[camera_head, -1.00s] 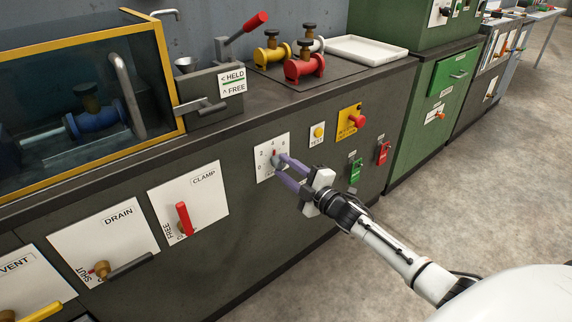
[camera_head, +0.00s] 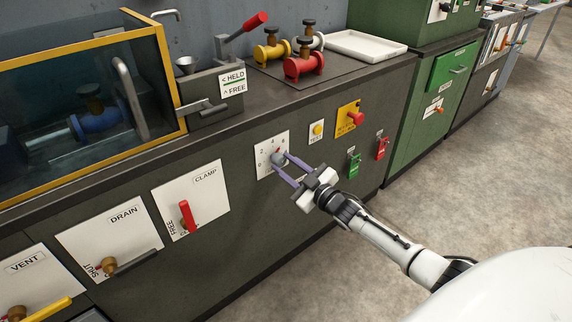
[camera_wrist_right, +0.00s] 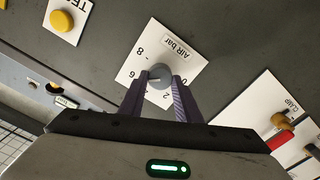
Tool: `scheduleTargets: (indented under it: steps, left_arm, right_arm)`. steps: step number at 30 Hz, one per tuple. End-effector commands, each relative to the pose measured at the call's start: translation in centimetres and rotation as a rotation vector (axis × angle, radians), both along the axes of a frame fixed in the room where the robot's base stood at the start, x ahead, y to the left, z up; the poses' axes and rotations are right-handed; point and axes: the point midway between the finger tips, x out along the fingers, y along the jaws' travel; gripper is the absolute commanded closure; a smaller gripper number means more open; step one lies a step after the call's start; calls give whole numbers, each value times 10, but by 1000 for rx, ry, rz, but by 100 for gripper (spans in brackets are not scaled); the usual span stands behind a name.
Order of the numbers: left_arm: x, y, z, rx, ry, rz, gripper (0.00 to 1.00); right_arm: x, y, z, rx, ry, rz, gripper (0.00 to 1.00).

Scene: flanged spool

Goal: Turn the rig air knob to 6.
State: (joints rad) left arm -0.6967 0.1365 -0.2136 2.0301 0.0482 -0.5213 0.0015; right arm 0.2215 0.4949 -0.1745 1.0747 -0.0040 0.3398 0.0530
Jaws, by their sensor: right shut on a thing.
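The air knob (camera_head: 278,158) is a small grey round knob on a white dial plate (camera_head: 264,172) on the dark cabinet front. It also shows in the right wrist view (camera_wrist_right: 160,75), where the plate reads "AIR bar" with numbers around the knob. My right gripper (camera_head: 283,168) has its two purple fingers on either side of the knob, shut on it. The fingers (camera_wrist_right: 160,92) cover part of the dial in the wrist view. A red mark shows by the knob's upper right, near the 6, but its exact reading is too small to tell. My left gripper is not in view.
A yellow TEST button (camera_head: 317,130) and a red knob on a yellow plate (camera_head: 355,118) sit right of the dial. The CLAMP plate with its red lever (camera_head: 187,216) is to the left.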

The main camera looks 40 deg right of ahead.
Motion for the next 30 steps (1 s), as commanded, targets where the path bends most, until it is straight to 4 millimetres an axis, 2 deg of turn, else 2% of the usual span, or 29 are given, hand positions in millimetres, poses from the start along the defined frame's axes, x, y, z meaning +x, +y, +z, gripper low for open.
scheduleTargets:
  steps: [17,18,21,30]
  left_arm:
    - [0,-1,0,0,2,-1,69]
    - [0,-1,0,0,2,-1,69]
    - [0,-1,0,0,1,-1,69]
    - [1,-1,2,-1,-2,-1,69]
  right_arm:
    - [0,0,-1,32,4,0,92]
    - [0,0,-1,32,4,0,65]
    - [0,0,0,32,3,0,51]
    - [-1,0,0,32,3,0,51]
